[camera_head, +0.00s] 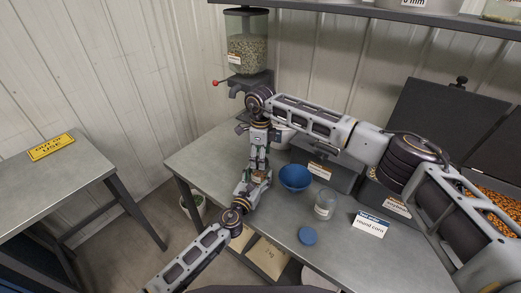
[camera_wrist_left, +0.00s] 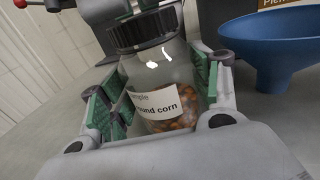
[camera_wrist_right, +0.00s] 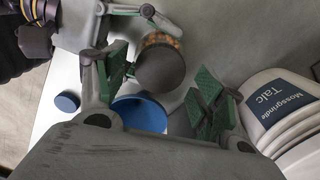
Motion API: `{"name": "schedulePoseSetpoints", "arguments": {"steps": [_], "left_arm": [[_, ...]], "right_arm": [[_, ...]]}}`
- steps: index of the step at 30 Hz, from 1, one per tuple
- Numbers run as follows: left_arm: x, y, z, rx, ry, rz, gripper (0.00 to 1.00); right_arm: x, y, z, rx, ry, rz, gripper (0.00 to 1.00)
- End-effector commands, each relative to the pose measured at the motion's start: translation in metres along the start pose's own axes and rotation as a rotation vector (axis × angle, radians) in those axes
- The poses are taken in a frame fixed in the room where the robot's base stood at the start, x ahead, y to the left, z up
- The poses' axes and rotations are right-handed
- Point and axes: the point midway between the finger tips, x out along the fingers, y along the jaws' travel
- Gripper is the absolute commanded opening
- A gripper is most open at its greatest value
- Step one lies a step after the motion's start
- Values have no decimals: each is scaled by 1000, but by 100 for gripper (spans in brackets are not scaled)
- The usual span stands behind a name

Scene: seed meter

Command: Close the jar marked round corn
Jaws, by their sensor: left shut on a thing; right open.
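The jar (camera_wrist_left: 160,85) is clear, part-filled with orange corn, and labelled "sample round corn". My left gripper (camera_wrist_left: 165,105) is shut on its body, one green pad on each side; it also shows in the head view (camera_head: 258,177). A black ribbed lid (camera_wrist_left: 143,30) sits over the jar's mouth; I cannot tell if it is tight. The lid's dark top also shows in the right wrist view (camera_wrist_right: 160,69). My right gripper (camera_wrist_right: 165,90) is open and comes down from above, its fingers on either side of the lid, apart from it.
A blue funnel-like bowl (camera_head: 295,178), an empty clear jar (camera_head: 325,205) and a blue disc (camera_head: 307,236) are on the bench to the right. A "round corn" sign (camera_head: 370,225) stands farther right. A seed-filled hopper (camera_head: 247,50) is behind. White Talc containers (camera_wrist_right: 275,100) are close by.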

Motion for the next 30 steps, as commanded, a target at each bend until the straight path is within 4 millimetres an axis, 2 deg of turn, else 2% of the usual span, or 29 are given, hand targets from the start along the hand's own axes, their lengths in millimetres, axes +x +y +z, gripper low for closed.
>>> {"name": "schedulePoseSetpoints", "arguments": {"steps": [6, 16, 27, 30], "left_arm": [[0, 0, 0, 0, 0, 0, 0], [0, 0, 0, 0, 0, 0, 0], [0, 0, 0, 0, 0, 0, 0], [0, 0, 0, 0, 0, 0, 0]], "right_arm": [[12, 0, 0, 0, 0, 0, 69], [14, 0, 0, 0, 0, 0, 69], [13, 0, 0, 0, 0, 0, 23], [13, 0, 0, 4, 0, 0, 21]]}}
